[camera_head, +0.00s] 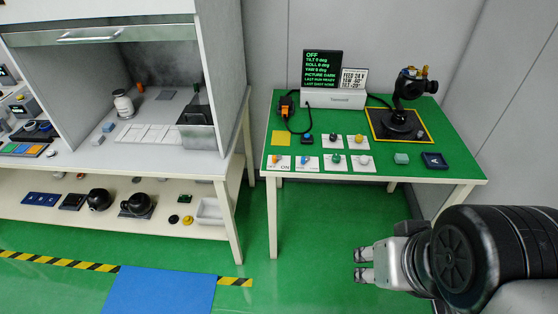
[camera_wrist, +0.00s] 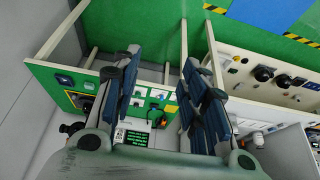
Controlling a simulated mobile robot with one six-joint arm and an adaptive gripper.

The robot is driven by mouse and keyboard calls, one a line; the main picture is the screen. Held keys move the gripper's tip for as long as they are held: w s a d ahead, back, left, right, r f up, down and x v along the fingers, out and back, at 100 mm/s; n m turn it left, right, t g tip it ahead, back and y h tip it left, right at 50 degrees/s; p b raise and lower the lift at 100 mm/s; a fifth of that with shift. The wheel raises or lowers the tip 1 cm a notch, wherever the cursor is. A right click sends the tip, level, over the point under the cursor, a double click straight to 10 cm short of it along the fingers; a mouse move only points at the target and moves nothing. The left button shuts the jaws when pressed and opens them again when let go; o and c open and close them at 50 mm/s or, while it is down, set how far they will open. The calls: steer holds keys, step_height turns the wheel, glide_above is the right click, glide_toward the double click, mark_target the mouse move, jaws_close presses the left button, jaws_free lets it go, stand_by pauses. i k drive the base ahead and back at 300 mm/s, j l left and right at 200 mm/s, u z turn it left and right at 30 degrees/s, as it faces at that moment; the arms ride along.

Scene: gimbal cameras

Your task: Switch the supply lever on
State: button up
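A white plate at the front left of the green table carries a small orange lever (camera_head: 276,160); the print beside it seems to include "ON". It appears to be the supply lever, but its position is too small to tell. The display screen (camera_head: 322,72) behind reads "OFF", zero tilt, roll and yaw, and "PICTURE DARK". My gripper (camera_head: 365,265) is open and empty, in front of the table and clear of it. In the wrist view my gripper (camera_wrist: 160,58) has its fingers spread, with the table and plates seen beyond.
Other plates with black, yellow, green, blue and grey controls sit beside the lever. The gimbal camera (camera_head: 405,105) stands on a yellow-edged pad (camera_head: 425,135). An orange plug-like device (camera_head: 286,104) has a cable. A card (camera_head: 353,80) reads "FEED 24 V". A workbench (camera_head: 70,178) stands left.

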mark_target(274, 158)
steer(key=i+j, duration=0.15)
steer(key=i, duration=0.35)
steer(key=i+j, duration=0.2)
steer(key=i, duration=0.35)
steer(key=k+u, duration=0.05)
